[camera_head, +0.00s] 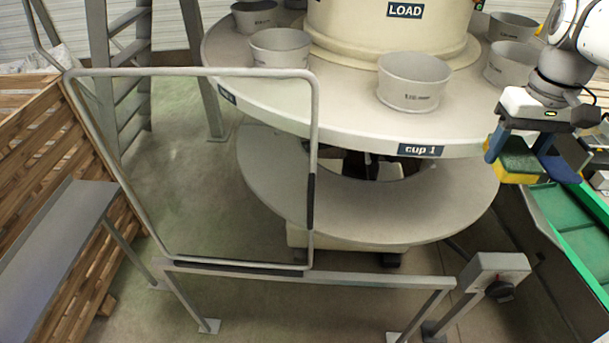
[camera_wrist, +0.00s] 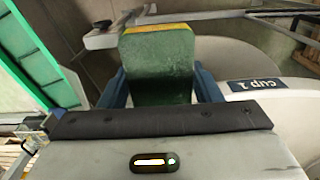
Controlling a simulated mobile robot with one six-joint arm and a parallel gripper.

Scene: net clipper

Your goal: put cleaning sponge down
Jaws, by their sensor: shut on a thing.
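The cleaning sponge (camera_head: 517,160) is a green and yellow block in the head view, at the right. My gripper (camera_head: 528,158) is shut on it, with blue fingers on both sides. In the wrist view the sponge (camera_wrist: 158,68) fills the gap between the blue fingers of my gripper (camera_wrist: 160,85), green face toward the camera and a yellow strip at its far end. The sponge is held in the air near the right edge of the round grey table (camera_head: 340,120). No support shows directly touching it.
Several grey cups (camera_head: 413,84) stand on the round table around a cream central drum (camera_head: 390,30). A lower grey ring (camera_head: 270,185) lies beneath. A grey gate frame (camera_head: 315,190) and rail (camera_head: 310,275) stand in front. A green-edged conveyor (camera_head: 568,225) is at the right.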

